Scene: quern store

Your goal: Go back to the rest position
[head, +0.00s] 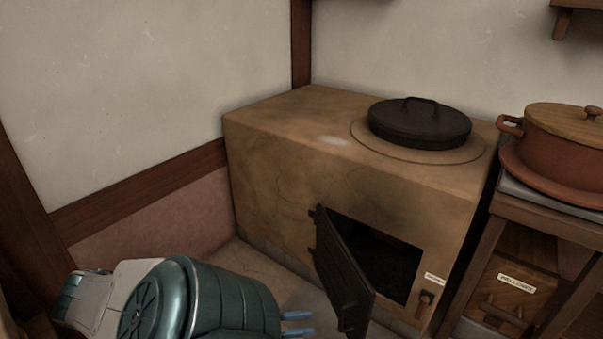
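My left gripper (298,324) shows at the bottom of the head view, at the end of my teal forearm. Its two blue fingertips point right with a gap between them, and nothing shows between them. It is just left of the open dark firebox door (345,275) of the clay stove (285,180); I cannot tell whether they touch. The door is swung out on its left side and the dark firebox opening (385,262) is exposed. My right gripper is not in view.
A black lidded pot (420,122) sits in the stove top. To the right, a reddish-brown pot (565,155) with a wooden lid stands on a wooden stand (490,250). A labelled wooden box (515,285) sits below. Walls close off the left and back.

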